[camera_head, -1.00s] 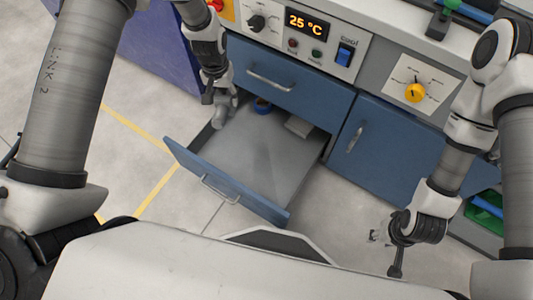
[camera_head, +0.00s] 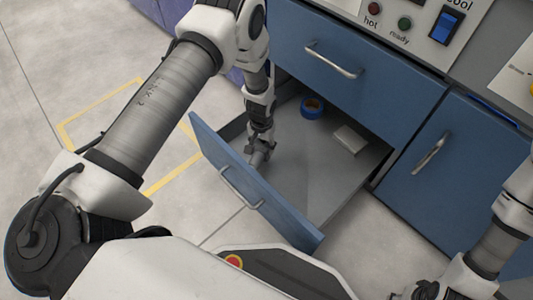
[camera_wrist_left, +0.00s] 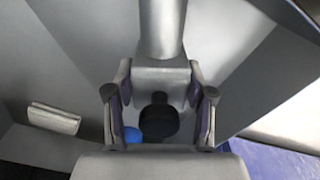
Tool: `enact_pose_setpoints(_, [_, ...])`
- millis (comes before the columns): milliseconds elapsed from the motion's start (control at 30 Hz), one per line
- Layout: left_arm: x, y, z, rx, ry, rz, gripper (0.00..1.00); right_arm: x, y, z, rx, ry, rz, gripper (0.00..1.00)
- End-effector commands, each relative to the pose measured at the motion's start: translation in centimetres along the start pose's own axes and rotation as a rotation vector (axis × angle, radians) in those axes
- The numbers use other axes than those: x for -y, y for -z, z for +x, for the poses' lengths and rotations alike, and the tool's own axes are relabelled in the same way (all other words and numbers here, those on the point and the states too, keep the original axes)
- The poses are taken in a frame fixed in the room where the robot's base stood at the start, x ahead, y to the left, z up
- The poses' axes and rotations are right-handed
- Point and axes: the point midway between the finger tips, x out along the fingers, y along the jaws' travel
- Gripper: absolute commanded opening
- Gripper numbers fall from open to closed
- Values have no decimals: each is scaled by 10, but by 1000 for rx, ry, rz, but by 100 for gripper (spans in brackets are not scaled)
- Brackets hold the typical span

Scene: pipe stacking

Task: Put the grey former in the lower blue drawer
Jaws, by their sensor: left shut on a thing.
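The lower blue drawer (camera_head: 312,194) is pulled out, with its front panel (camera_head: 225,165) toward me. My left gripper (camera_head: 262,140) reaches down into the drawer, near its front left side. It is shut on the grey former (camera_head: 257,159), which sits low over the drawer floor; I cannot tell whether it touches. In the left wrist view the former (camera_wrist_left: 160,70) is a grey block with a cylinder, between the fingers (camera_wrist_left: 160,100). My right gripper (camera_head: 425,291) is at the bottom right edge, partly cut off, away from the drawer.
A shut blue cupboard door (camera_head: 440,165) stands to the right. The drawer floor's right part is clear.

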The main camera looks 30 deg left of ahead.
Motion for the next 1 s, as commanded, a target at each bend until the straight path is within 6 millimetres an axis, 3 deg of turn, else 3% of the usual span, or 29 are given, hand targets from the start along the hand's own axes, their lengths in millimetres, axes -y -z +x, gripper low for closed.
enact_pose_setpoints(33, [0, -1, 18, 2, 0, 0, 0, 0, 0, 12, -1, 0, 1, 41])
enact_pose_setpoints(133, [0, 0, 32, 0, 0, 0, 0, 0, 1, 20, -2, 0, 4, 41])
enact_pose_setpoints(500, [0, 0, 34, 1, 0, 0, 0, -1, 1, 20, -3, 0, 5, 41])
enact_pose_setpoints(533, [0, -1, 34, 2, 0, 0, 61, -1, 1, 19, -3, 0, 5, 41])
enact_pose_setpoints(600, [0, -1, 34, 2, 0, 0, 79, -1, 1, 19, -3, 0, 5, 41])
enact_pose_setpoints(867, [0, -1, 34, 2, 0, 0, 79, -1, 1, 19, -2, 0, 5, 41])
enact_pose_setpoints(1000, [0, 0, 23, 1, 0, 0, 79, 0, 1, 12, -2, 0, 4, 41])
